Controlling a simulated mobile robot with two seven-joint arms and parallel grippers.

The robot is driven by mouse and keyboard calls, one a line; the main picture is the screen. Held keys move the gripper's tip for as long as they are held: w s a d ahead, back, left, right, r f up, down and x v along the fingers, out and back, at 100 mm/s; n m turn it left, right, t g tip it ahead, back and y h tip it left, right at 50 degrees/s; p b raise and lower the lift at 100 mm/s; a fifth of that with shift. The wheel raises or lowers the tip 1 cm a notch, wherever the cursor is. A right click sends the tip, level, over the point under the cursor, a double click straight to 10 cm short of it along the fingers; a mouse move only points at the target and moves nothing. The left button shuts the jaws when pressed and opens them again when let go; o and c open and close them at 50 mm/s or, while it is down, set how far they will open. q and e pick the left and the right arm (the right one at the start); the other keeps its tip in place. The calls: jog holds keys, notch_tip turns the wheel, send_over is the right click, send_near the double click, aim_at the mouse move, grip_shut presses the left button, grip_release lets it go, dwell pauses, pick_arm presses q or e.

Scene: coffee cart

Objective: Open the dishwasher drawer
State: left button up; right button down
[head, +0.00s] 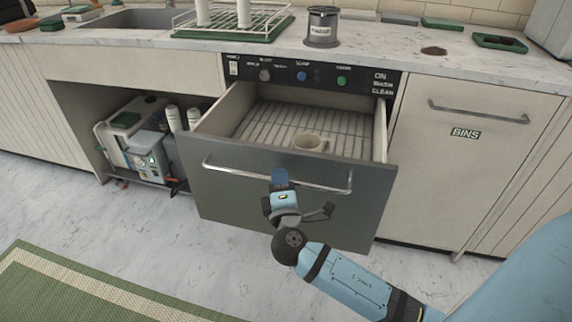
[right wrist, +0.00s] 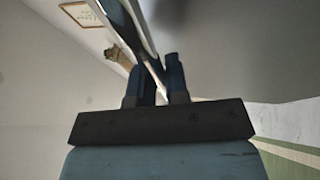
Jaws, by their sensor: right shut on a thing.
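The dishwasher drawer (head: 230,192) is pulled out from under the counter, with its grey front well forward of the control panel (head: 310,74). My left gripper is not in view.
A cupboard marked BINS (head: 465,150) stands right of the drawer. An open bay on the left holds a machine (head: 135,150) and bottles. The counter above carries a dish rack (head: 235,25) and a canister (head: 322,27). A green mat (head: 80,290) lies on the floor at left.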

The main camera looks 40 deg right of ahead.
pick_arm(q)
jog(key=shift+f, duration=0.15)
pick_arm(e)
jog(key=shift+s+a, duration=0.7)
jog(key=shift+a, duration=0.2)
jog(key=c, duration=1.1)
grip_release()
jog(key=shift+c, duration=0.2)
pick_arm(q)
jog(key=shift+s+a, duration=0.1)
